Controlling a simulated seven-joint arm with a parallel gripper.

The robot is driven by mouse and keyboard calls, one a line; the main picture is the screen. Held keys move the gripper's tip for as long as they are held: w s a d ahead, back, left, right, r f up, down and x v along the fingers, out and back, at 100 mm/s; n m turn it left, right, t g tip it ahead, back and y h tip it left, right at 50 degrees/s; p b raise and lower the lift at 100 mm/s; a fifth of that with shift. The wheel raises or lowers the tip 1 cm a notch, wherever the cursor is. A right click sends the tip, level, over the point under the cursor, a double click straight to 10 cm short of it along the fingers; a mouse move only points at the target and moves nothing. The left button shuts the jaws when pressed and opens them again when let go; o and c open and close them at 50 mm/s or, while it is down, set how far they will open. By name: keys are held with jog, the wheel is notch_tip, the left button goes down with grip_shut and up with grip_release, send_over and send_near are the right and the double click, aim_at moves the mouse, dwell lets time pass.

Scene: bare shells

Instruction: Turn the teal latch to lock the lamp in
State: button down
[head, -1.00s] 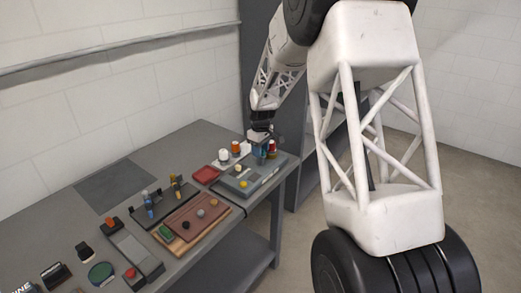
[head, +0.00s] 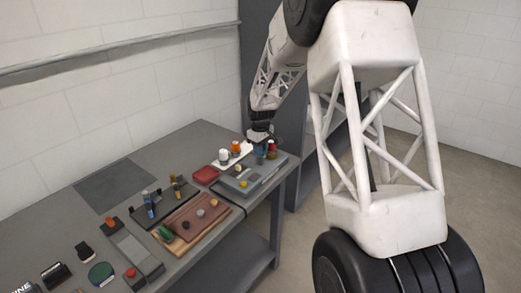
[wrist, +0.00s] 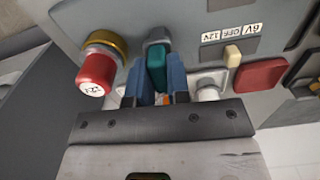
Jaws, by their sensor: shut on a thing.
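The teal latch (wrist: 156,68) shows in the wrist view between the two blue fingers of my gripper (wrist: 158,85). The fingers are shut on it. It stands on a dark mount on a grey panel (wrist: 180,22). In the head view my gripper (head: 261,148) is over the far right end of the bench, at the grey panel (head: 232,184); the latch is too small to tell there. Just left of the latch in the wrist view is a red-capped lamp (wrist: 96,75) in a brass ring. The lower part of the latch is partly hidden by the fingers.
Right of the latch are a switch with a cream lever (wrist: 232,56), a label strip (wrist: 228,34) and a red block (wrist: 260,76).

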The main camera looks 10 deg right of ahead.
jog(key=m, duration=1.2)
jog(key=shift+m, duration=2.6)
jog(key=c, duration=1.1)
grip_release()
jog(key=shift+r, duration=0.15)
jog(key=shift+r, duration=3.8)
